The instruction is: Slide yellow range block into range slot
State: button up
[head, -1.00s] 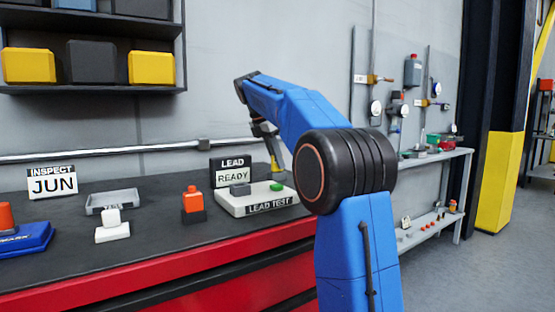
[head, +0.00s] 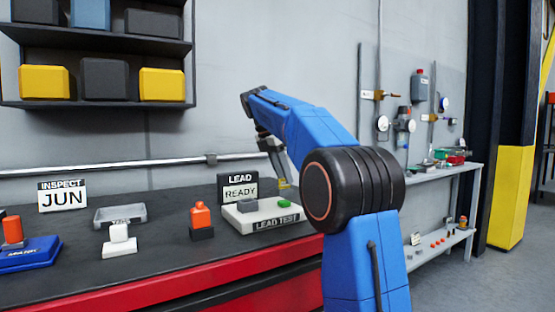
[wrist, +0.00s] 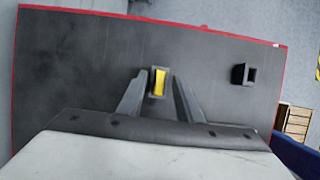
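The yellow range block (wrist: 158,82) shows in the wrist view, upright in a dark rectangular frame or holder (wrist: 168,70). My gripper (wrist: 159,75) has its two fingers apart, one on each side of the block, with a gap on both sides. In the head view my gripper (head: 279,172) points down over the far part of the bench, and a small yellow patch (head: 284,184) shows at its tips, partly hidden. A second dark block with a rectangular opening (wrist: 243,74) stands to the right in the wrist view; I cannot tell whether it is the range slot.
The LEAD TEST base (head: 248,221) and READY sign (head: 238,188) stand close in front of the gripper. An orange-topped block (head: 201,221), a white block (head: 119,239), a grey tray (head: 119,215) and a blue base (head: 29,254) lie to the left. Bare bench surrounds the block.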

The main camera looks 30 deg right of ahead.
jog(key=v, duration=1)
jog(key=shift+r, duration=0.25)
jog(key=shift+a, duration=0.1)
